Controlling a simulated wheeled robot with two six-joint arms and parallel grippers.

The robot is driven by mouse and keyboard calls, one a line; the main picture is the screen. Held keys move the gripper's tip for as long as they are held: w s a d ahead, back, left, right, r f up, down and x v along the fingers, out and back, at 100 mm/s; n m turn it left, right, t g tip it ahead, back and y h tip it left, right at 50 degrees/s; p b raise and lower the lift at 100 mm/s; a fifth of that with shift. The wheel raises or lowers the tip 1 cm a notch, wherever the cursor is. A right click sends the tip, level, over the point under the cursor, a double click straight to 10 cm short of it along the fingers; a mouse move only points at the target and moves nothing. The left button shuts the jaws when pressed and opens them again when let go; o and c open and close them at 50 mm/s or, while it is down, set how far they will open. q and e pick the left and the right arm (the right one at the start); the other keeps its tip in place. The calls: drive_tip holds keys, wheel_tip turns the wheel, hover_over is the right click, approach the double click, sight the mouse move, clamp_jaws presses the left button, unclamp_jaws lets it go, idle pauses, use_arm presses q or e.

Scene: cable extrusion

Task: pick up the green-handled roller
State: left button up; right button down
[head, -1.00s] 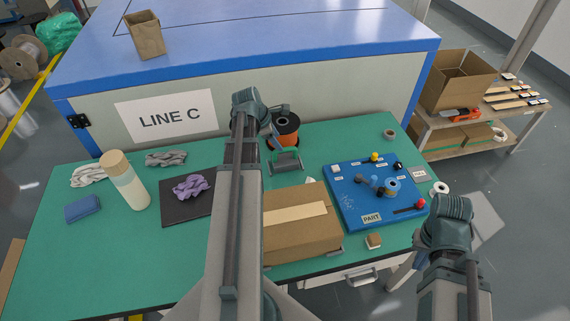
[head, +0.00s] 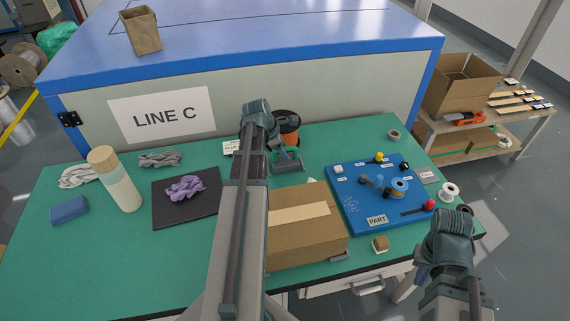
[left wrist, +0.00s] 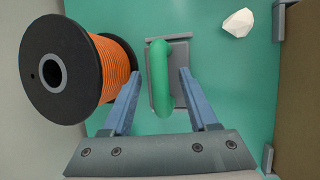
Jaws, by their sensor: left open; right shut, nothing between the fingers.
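The green-handled roller (left wrist: 160,80) shows in the left wrist view, its green handle lying lengthwise over a grey body. My left gripper (left wrist: 160,74) is open, with one blue finger on each side of the handle and a gap to each. In the head view the roller (head: 290,162) is on the green table behind the cardboard box, largely covered by my left wrist and gripper (head: 284,154). My right gripper (head: 423,273) is beyond the table's front right edge, mostly hidden by its own wrist; it is shut and empty.
An orange cable spool (left wrist: 112,68) stands just left of the roller. A closed cardboard box (head: 307,222) is in front of it. A blue part board (head: 347,202) lies to the right. A white scrap (left wrist: 237,22) lies nearby. Green table (head: 110,265) is bare at front left.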

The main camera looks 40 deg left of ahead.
use_arm(q)
drive_tip(key=shift+c, duration=0.2)
clamp_jaws()
drive_tip(key=shift+r+p, duration=0.15)
drive_tip(key=shift+p, duration=0.15)
wheel_tip(320, 180, up, 10)
drive_tip(key=p, duration=0.9)
drive_tip(key=shift+p, duration=0.4)
drive_tip(key=shift+f, duration=0.2)
